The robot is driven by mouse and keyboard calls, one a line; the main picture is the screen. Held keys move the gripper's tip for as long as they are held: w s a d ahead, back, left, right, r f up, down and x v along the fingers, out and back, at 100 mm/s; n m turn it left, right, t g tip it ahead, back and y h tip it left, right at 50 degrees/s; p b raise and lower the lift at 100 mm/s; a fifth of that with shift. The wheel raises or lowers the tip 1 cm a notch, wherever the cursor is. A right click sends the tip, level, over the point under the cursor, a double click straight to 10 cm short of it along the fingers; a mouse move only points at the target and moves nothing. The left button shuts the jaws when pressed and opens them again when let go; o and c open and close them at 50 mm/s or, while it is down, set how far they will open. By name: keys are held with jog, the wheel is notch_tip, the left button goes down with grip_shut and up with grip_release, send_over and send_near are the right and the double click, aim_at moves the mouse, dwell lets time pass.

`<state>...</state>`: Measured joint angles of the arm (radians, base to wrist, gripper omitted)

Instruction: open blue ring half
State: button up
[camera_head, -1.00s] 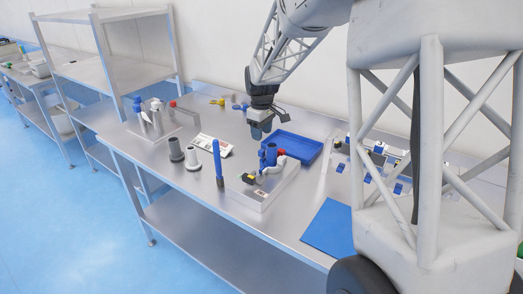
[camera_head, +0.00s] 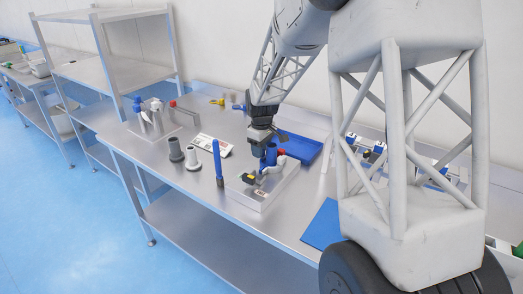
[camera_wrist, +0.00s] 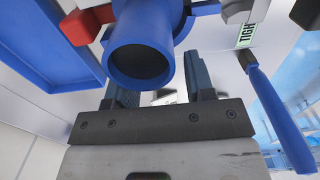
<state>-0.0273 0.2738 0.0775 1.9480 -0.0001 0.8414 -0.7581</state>
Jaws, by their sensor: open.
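My gripper (camera_head: 262,148) is open. It is low over the fixture (camera_head: 262,191) near the front of the table. The fixture carries blue cylindrical parts (camera_head: 271,154), a white part, a red knob (camera_head: 281,152) and a small yellow and black piece (camera_head: 249,179). In the wrist view, a blue round part with a dark hollow end (camera_wrist: 140,55) is in front of the two fingers (camera_wrist: 160,84). It covers part of the gap between them, and I see nothing held. I cannot tell which blue part is the ring half, or whether a finger touches it.
A blue tray (camera_head: 303,150) lies behind the fixture. A blue mat (camera_head: 323,226) is at the right front edge.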

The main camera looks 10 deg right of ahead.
jog(key=shift+f, duration=0.3)
grip_shut()
